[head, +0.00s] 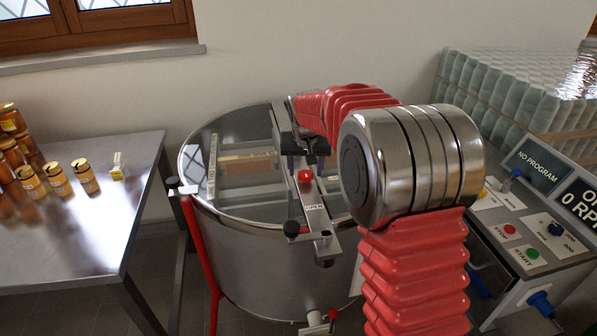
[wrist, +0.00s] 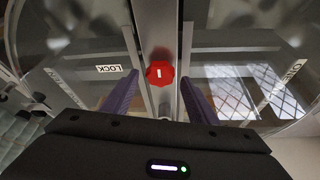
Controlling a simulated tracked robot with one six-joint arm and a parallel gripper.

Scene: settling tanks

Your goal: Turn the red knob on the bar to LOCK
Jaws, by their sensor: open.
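The red knob (head: 305,176) sits on the metal bar (head: 317,215) that crosses the top of the round steel tank. In the wrist view the knob (wrist: 159,73) is lobed and has a short, nearly upright white mark. A LOCK label (wrist: 108,68) lies to its left and an OPEN label (wrist: 297,67) to its right. My gripper (wrist: 158,82) is open, with a purple finger on each side of the knob. Gaps show between the knob and both fingers. In the head view my gripper (head: 299,163) is at the knob, partly hidden by my arm.
The steel tank (head: 255,215) has a clear lid and red legs. A metal table (head: 90,220) with several honey jars stands left. A control panel (head: 530,225) with buttons and displays is at right. Wrapped stacked jars (head: 510,90) stand behind it.

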